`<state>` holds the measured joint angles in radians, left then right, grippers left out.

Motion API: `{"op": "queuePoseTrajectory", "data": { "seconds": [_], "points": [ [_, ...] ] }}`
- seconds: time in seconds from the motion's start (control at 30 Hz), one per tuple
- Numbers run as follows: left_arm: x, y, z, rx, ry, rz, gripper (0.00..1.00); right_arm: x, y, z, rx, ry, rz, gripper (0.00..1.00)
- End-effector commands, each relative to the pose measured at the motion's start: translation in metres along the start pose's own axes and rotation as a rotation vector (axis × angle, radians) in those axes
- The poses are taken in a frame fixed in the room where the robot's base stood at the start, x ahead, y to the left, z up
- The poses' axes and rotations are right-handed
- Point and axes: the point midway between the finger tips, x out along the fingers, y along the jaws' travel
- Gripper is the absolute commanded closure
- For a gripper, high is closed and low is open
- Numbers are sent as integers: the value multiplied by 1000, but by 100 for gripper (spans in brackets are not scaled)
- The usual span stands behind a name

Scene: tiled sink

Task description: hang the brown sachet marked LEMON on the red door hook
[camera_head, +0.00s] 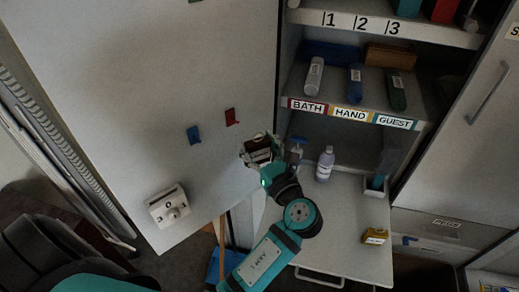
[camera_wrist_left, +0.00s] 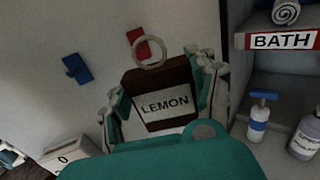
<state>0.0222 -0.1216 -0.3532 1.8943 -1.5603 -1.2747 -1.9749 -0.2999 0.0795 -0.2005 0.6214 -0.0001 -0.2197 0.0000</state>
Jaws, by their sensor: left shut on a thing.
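The brown sachet (camera_wrist_left: 160,85) carries a white LEMON label and has a pale ring at its top. My left gripper (camera_head: 261,150) is shut on it, with a finger on each side in the left wrist view (camera_wrist_left: 160,100). The sachet is upright or nearly so and also shows, small, in the head view (camera_head: 261,154). The red door hook (camera_head: 232,117) is on the pale door, up and left of the gripper. In the left wrist view the red hook (camera_wrist_left: 138,42) is behind the ring, which partly overlaps it; I see no contact. My right gripper is not in view.
A blue hook (camera_head: 193,135) is left of the red one, and a white dial box (camera_head: 169,206) is lower on the door (camera_head: 130,90). Right of the gripper, a pump bottle (camera_head: 296,150) and a lilac bottle (camera_head: 325,164) stand below the BATH shelf. A yellow box (camera_head: 375,236) lies on the counter.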

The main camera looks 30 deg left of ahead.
Motion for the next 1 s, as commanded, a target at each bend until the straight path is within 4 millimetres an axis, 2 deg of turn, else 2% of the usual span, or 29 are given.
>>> {"op": "queuePoseTrajectory", "data": {
  "seconds": [0.37, 1.0],
  "points": [
    [22, 6, -2, -1, -2, 0, 72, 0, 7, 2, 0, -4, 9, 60],
    [59, 16, -5, -2, -2, -1, 72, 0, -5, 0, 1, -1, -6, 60]
  ]
}}
